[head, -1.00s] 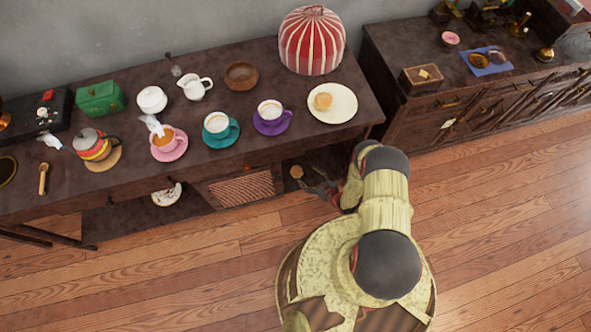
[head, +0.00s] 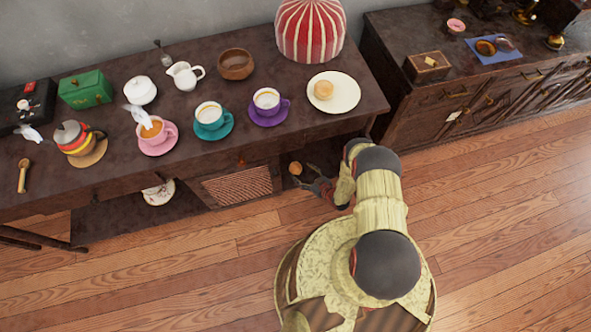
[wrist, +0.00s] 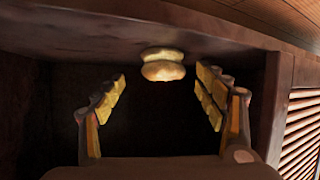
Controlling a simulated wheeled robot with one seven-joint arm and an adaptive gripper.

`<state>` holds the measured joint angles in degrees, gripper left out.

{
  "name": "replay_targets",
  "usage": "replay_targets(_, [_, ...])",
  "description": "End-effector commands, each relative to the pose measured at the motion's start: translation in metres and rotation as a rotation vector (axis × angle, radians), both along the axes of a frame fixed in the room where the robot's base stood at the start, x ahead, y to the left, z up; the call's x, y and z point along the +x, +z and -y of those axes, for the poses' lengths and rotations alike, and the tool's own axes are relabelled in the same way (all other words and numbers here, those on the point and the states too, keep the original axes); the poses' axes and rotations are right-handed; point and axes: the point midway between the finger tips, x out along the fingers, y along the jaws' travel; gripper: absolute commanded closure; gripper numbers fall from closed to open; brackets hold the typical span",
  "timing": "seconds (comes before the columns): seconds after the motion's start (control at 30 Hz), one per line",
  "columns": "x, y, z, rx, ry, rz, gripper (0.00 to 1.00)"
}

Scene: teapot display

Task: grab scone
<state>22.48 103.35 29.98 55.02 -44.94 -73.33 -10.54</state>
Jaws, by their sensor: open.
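A small round golden scone (head: 295,168) sits on the lower shelf (head: 125,217) of the long dark table, in a dark opening. In the wrist view the scone (wrist: 163,65) shows at the top middle, against a dark surface; that picture looks upside down, with floorboards at its top. My gripper (head: 307,176) is just right of the scone in the head view. Its yellow-padded fingers (wrist: 162,86) are open and spread to either side of the scone, with nothing held. A second scone (head: 323,90) lies on a white plate (head: 347,92) on the tabletop.
A slatted panel (head: 237,187) stands left of the opening and shows at the right in the wrist view (wrist: 302,125). The tabletop edge overhangs the shelf. Cups on saucers, a teapot (head: 72,137) and a red striped cosy (head: 310,30) stand above. The floor in front is clear.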

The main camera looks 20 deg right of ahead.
Motion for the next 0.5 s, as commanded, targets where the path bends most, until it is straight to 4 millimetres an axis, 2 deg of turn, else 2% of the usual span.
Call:
replay_targets(0.17, [0.02,-0.011,-0.016,-0.001,0.004,0.001,0.29])
replay_targets(0.3, [0.033,-0.016,-0.021,0.0,0.001,0.002,0.29])
replay_targets(0.5, [0.037,-0.017,-0.023,0.0,0.0,0.0,0.29])
